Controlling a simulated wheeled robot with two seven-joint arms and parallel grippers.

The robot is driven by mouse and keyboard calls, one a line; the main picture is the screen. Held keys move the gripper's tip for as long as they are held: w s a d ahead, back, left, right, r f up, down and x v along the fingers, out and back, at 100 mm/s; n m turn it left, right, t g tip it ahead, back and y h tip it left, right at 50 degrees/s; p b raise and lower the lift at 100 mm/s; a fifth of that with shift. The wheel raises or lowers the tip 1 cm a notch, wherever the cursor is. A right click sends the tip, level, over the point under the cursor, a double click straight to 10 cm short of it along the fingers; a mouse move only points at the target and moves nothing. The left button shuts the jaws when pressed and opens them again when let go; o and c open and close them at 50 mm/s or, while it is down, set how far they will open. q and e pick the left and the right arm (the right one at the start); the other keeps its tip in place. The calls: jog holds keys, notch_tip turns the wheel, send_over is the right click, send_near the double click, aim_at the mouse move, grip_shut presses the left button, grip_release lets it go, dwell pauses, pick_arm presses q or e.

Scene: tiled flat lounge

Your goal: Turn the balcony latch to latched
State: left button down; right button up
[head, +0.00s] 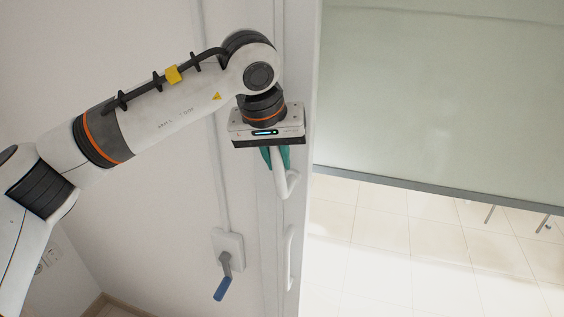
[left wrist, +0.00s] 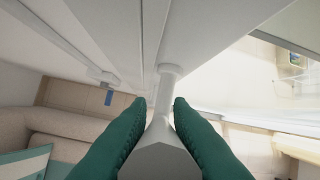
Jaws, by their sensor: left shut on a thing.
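The balcony latch looks to be the white lever handle (head: 281,182) on the white door frame in the head view. Its lower end bends towards the frame, and its upper part is hidden by my gripper. My left gripper (head: 275,158) is above it, with its green fingers pointing down and shut on the handle. In the left wrist view the two green fingers (left wrist: 160,108) lie on either side of the white handle (left wrist: 161,128). Its stem runs to a round collar on the frame. My right gripper is not in view.
A wall plate with a blue-ended crank (head: 222,285) is below left of the handle. A slim white vertical pull (head: 289,258) is on the frame below. A large pale panel (head: 440,90) and tiled floor (head: 420,250) lie to the right. A sofa (left wrist: 55,130) shows in the wrist view.

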pick_arm(q)
jog(key=shift+w+a+f+n+g+h+b, duration=0.35)
jog(key=shift+a+h+b, duration=0.45)
jog(key=shift+h+b, duration=0.6)
jog(key=shift+w+a+f+n+g+h+b, duration=0.25)
jog(key=shift+a+f+h+b, duration=0.5)
jog(key=shift+b, duration=0.9)
jog(key=shift+w+a+f+n+g+h+b, duration=0.35)
jog(key=shift+a+h+b, duration=0.5)
jog(key=shift+h+b, duration=0.7)
jog(key=shift+s+r, duration=0.1)
jog(key=shift+s, duration=0.05)
jog(key=c, duration=1.4)
grip_release()
jog(key=shift+o, duration=0.4)
jog(key=shift+a, duration=0.1)
jog(key=b+v, duration=0.1)
jog(key=v, duration=1.1)
